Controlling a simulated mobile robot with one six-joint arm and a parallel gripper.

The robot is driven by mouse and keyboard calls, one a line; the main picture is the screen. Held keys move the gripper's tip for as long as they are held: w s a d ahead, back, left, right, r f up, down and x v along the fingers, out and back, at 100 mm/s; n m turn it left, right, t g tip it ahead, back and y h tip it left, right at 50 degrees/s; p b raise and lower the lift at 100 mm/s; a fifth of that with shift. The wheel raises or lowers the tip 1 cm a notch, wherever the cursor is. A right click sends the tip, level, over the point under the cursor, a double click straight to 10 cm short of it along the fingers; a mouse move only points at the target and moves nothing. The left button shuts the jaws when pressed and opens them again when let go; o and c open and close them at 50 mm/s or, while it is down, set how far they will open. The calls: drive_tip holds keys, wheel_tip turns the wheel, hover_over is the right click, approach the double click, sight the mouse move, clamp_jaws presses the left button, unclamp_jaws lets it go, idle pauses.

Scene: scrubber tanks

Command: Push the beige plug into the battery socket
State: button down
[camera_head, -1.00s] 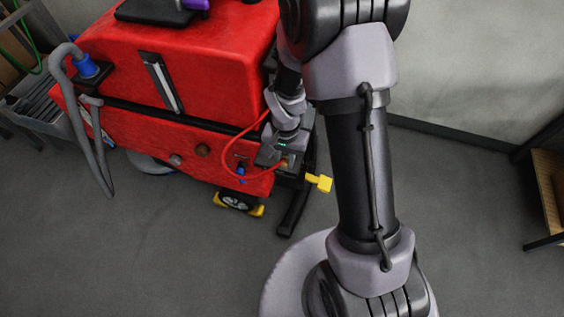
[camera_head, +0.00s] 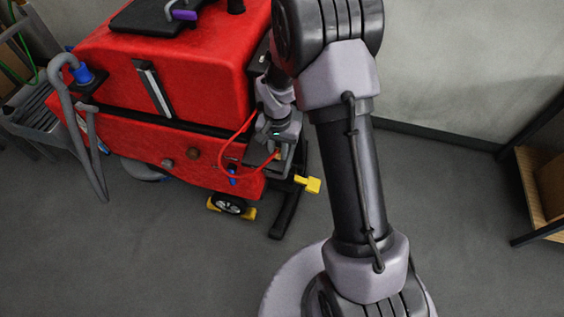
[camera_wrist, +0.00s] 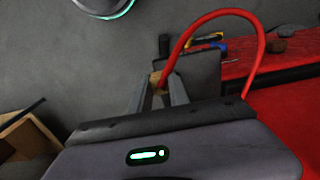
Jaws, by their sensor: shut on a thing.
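The beige plug (camera_wrist: 157,80) sits between the two fingertips of my gripper (camera_wrist: 160,88) in the wrist view. The jaws are shut on it and cover part of it. A red cable (camera_wrist: 225,12) arches from the plug to the right, over to the red machine. In the head view my gripper (camera_head: 280,150) is low at the right end of the red scrubber (camera_head: 190,85), and the red cable (camera_head: 222,160) loops beside it. A dark grey block (camera_wrist: 192,72) lies just beyond the fingertips in the wrist view. I cannot make out the socket opening or whether the plug touches it.
A yellow handle (camera_head: 308,184) sticks out right of the machine, above a black floor bar (camera_head: 288,215). A blue fitting (camera_head: 233,176) is on the machine's lower side. A wooden shelf (camera_head: 540,190) stands far right. Open floor lies in front of the machine.

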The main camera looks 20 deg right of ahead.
drive_tip(key=w, duration=0.4)
drive_tip(key=shift+w+d, duration=0.3)
drive_tip(key=shift+w, duration=0.1)
wheel_tip(320, 180, down, 4)
drive_tip(key=b, duration=0.3)
drive_tip(key=shift+f, duration=0.2)
drive_tip(key=shift+f+b, duration=0.15)
drive_tip(key=shift+b, duration=0.3)
idle(0.5)
drive_tip(key=shift+f+b, duration=0.6)
drive_tip(key=shift+f, duration=0.2)
